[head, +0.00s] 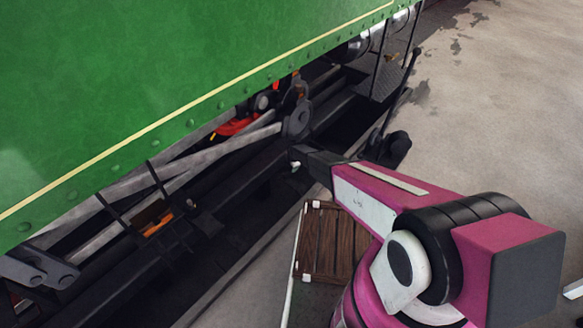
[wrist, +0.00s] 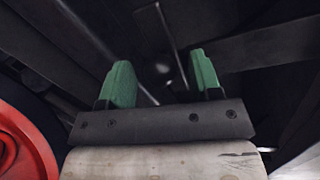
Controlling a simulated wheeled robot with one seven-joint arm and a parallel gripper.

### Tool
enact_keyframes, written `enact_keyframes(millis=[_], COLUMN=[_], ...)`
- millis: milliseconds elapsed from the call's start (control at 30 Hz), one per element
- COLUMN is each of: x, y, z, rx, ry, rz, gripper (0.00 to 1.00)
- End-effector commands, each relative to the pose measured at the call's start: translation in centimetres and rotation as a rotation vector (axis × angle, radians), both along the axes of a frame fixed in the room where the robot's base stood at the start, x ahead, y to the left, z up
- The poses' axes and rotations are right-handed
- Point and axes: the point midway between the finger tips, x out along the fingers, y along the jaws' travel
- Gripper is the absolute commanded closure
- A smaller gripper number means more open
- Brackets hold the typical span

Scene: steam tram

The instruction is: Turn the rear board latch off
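My gripper (wrist: 162,76) is open in the wrist view, with its two green fingers apart and nothing visibly held. A thin grey bar (wrist: 167,42) hangs beyond the gap between the fingers, and a blurred pale spot lies near its lower end. In the head view, the dark end of my arm reaches under the green tram body (head: 150,85), beside the rods and wheel gear. The fingertips are hard to make out there. I cannot identify the rear board latch for sure in either view.
Grey rods (head: 215,150) and dark frame beams crowd the space under the body. A red wheel (wrist: 22,145) is close on the left in the wrist view. A wooden slatted step (head: 335,240) is below my arm. A black lever (head: 403,98) stands right; pavement beyond is clear.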

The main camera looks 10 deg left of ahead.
Motion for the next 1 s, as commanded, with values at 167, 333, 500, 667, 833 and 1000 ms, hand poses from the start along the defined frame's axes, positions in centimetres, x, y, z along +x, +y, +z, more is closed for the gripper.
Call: enact_keyframes(millis=[167,333,500,667,833,1000], x=[0.0,-0.2,-0.6,-1.2,-1.8,-2.5], y=[0.0,-0.2,-0.6,-1.0,-1.4,-1.7], z=[0.0,0.0,0.0,0.0,0.0,0.0], rx=[0.0,0.0,-0.001,-0.001,-0.001,-0.001], ry=[0.0,0.001,0.001,0.001,0.002,0.0], rz=[0.0,-0.029,-0.129,-0.26,-0.397,-0.532], gripper=[0.42,0.42,0.42,0.42,0.42,0.42])
